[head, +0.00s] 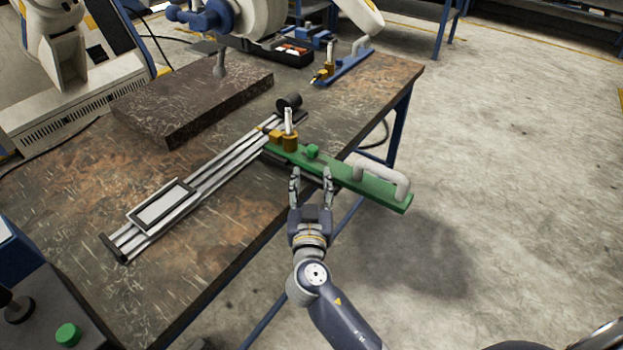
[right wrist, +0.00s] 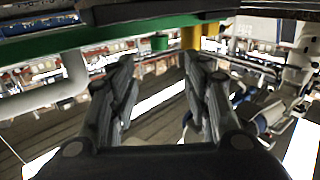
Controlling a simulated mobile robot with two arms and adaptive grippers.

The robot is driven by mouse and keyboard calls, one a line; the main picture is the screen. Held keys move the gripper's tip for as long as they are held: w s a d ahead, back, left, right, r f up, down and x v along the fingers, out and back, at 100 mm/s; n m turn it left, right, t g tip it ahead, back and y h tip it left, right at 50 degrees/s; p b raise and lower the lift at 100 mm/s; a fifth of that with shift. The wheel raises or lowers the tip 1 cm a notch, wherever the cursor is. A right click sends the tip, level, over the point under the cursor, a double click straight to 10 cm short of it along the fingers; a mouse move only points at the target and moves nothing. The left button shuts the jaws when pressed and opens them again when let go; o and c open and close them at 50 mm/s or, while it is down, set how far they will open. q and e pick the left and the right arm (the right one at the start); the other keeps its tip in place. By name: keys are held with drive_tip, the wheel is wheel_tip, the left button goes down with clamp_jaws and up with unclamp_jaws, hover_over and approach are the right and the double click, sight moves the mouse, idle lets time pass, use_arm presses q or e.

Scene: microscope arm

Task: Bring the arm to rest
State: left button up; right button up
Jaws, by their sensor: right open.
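The green arm (head: 372,188) lies across the table's right edge, with its outer end out over the floor. It carries a white handle (head: 385,178), a green knob (head: 312,151) and a yellow post (head: 290,142) with a white pin. Its inner end meets a silver rail (head: 212,175) on the table. My right gripper (head: 311,172) is open and empty, its fingers pointing at the green arm's near side. In the right wrist view the fingers (right wrist: 157,68) stand apart, with the green arm (right wrist: 115,38) across the top. Contact cannot be told. My left gripper is not in view.
A dark block (head: 195,105) stands on the worn table (head: 60,195) behind the rail. A blue arm (head: 345,68) with a white handle lies at the table's far end, beside a black tray (head: 292,55). A box with a green button (head: 68,334) is at lower left. Open floor lies right.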

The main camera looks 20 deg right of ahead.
drive_tip(key=s+d+f+g, duration=0.7)
drive_tip(key=s+d+f, duration=0.2)
drive_tip(key=s+f, duration=0.2)
drive_tip(key=s+a+f+n+g+y, duration=0.2)
drive_tip(key=s+n+g+y, duration=0.1)
drive_tip(key=s, duration=0.7)
drive_tip(key=s+a+f+n+g+y, duration=0.2)
drive_tip(key=s+f+n+g+y, duration=0.15)
drive_tip(key=s, duration=0.55)
wheel_tip(320, 180, down, 22)
drive_tip(key=s+g+p, duration=0.1)
drive_tip(key=p, duration=0.1)
drive_tip(key=s+d+f+g+p, duration=0.1)
drive_tip(key=s+d+f, duration=0.1)
drive_tip(key=s+f, duration=1.4)
drive_tip(key=shift+s+d+g+h, duration=0.35)
drive_tip(key=shift+s+h, duration=0.1)
drive_tip(key=shift+s, duration=0.4)
